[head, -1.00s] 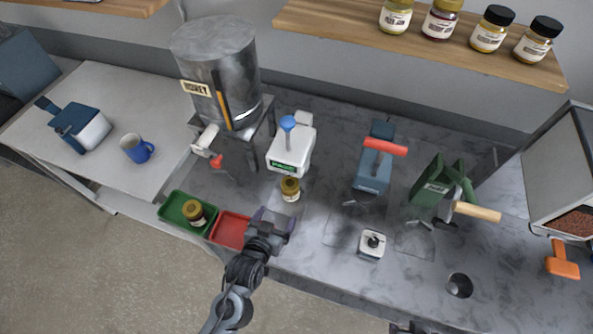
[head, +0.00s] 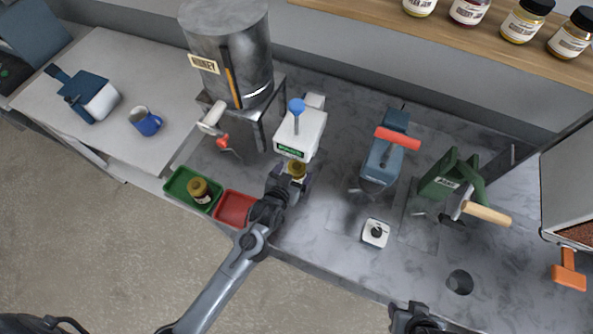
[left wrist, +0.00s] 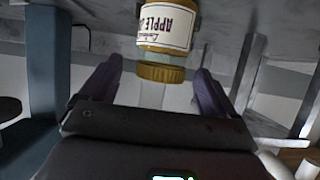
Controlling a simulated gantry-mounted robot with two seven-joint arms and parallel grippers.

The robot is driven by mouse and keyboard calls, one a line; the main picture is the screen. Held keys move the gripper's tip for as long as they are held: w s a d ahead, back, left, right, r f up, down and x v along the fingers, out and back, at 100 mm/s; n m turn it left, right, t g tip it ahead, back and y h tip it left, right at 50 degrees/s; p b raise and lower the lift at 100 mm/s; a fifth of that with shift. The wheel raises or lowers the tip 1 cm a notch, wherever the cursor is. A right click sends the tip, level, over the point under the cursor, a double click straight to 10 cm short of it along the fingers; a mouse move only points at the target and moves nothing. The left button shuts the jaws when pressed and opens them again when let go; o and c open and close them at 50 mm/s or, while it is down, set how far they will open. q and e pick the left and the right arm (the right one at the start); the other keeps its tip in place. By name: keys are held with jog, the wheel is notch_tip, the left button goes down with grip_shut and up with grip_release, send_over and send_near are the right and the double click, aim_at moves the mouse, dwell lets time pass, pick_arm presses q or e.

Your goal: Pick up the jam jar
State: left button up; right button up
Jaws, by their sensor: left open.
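A jam jar (head: 297,168) with a gold lid stands on the grey counter, just in front of the white dispenser. In the left wrist view this jar (left wrist: 164,28) appears upside down, with a white label reading "APPLE". My left gripper (head: 291,180) is open at the jar. Its two fingers show on either side of the gold lid in the left wrist view, with a gap on each side. In the head view the gripper hides part of the jar. My right gripper (head: 415,320) is only partly in view at the bottom edge, and its jaws cannot be made out.
A green tray (head: 172,187) holds another gold-lidded jar (head: 200,190). An empty red tray (head: 235,208) sits beside it. The white dispenser (head: 300,135) and a honey tank (head: 228,60) stand behind. A small white device (head: 376,233) lies to the right.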

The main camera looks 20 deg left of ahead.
pick_arm(q)
jog(key=shift+x, duration=1.55)
jog(key=shift+a+r, duration=0.1)
jog(key=shift+r, duration=0.05)
jog(key=c, duration=1.3)
jog(key=shift+r, duration=0.1)
jog(key=shift+c, duration=0.9)
jog(key=shift+r, duration=0.15)
